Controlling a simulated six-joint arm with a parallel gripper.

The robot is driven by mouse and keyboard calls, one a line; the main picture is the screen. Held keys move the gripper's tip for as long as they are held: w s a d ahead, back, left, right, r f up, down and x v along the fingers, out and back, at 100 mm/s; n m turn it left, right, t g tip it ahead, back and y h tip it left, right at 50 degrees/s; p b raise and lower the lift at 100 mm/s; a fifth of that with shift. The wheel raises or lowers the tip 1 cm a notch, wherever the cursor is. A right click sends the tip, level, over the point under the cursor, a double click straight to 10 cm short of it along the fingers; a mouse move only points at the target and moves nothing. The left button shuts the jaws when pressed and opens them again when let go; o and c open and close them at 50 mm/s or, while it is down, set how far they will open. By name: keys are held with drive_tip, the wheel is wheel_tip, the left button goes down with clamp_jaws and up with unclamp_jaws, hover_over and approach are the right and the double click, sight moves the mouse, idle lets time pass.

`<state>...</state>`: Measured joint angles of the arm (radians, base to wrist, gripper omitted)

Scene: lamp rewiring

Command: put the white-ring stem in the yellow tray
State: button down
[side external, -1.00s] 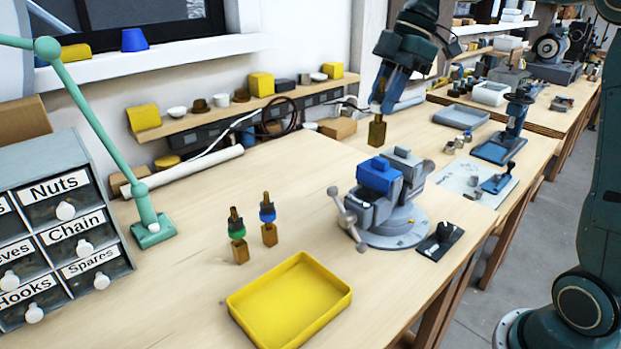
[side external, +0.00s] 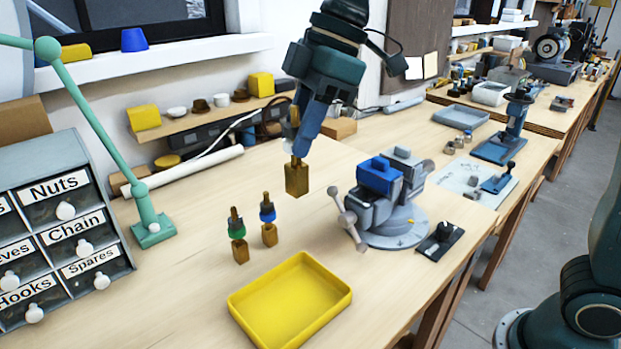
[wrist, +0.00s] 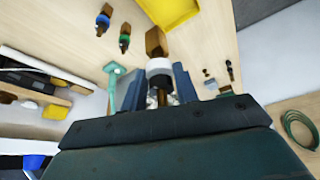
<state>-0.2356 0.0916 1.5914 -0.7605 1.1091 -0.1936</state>
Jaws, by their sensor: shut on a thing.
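My gripper (side external: 298,142) is shut on the white-ring stem (side external: 297,180) and holds it upright above the table, behind the yellow tray (side external: 342,302). In the side view the fingers cover most of the stem's upper part, and its brass lower block shows. In the wrist view the stem's white ring (wrist: 159,67) shows between the fingers. The yellow tray looks empty; part of it shows at the top of the wrist view (wrist: 172,10).
A drawer cabinet (side external: 60,215) and a green lamp (side external: 150,220) are at left. Table between stems and vise is clear.

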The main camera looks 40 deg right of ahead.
drive_tip(key=shift+s+a+r, duration=0.1)
drive_tip(key=shift+s+a, duration=0.25)
drive_tip(key=shift+a, duration=0.3)
drive_tip(key=shift+s+a+f, duration=0.1)
drive_tip(key=shift+s+a, duration=0.3)
drive_tip(key=shift+a, duration=0.25)
drive_tip(key=shift+s+a+r, duration=0.1)
drive_tip(key=shift+s+a, duration=0.25)
drive_tip(key=shift+a, duration=0.3)
wheel_tip(320, 180, down, 16)
drive_tip(key=shift+f, duration=2.05)
drive_tip(key=shift+f, duration=0.15)
drive_tip(key=c, duration=1.1)
unclamp_jaws()
drive_tip(key=shift+o, duration=0.2)
